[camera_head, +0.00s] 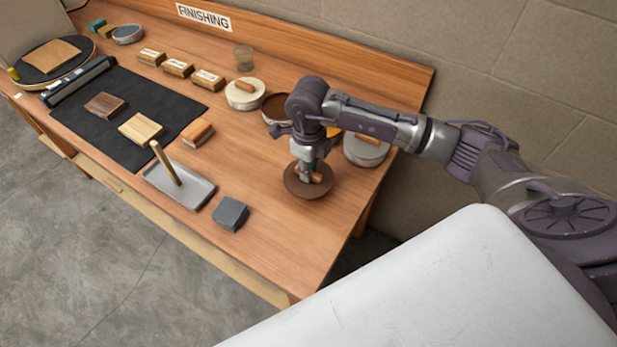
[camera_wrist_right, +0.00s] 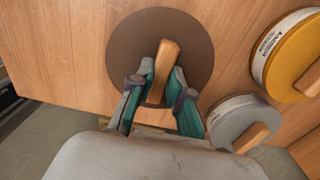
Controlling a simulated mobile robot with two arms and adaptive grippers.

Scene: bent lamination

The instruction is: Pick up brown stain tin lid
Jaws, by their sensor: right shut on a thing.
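The brown stain tin lid (camera_head: 310,194) is a round dark brown disc with a wooden handle (camera_wrist_right: 162,72). It is over the right part of the bench, in front of the tins. I cannot tell whether it rests on the wood or hangs just above it. My right gripper (camera_head: 309,174) points down and is shut on the wooden handle. In the right wrist view its two fingers (camera_wrist_right: 163,78) are on either side of the handle. An open tin with brown contents (camera_head: 274,108) stands behind, partly hidden by my right arm. My left gripper is not in view.
A grey-lidded tin (camera_head: 365,150) stands close right of my gripper. A yellow-lidded tin (camera_wrist_right: 294,55) is mostly hidden behind my arm in the head view. A white-lidded tin (camera_head: 243,95), grey block (camera_head: 230,214) and metal tray (camera_head: 190,193) are to the left. The front right wood is clear.

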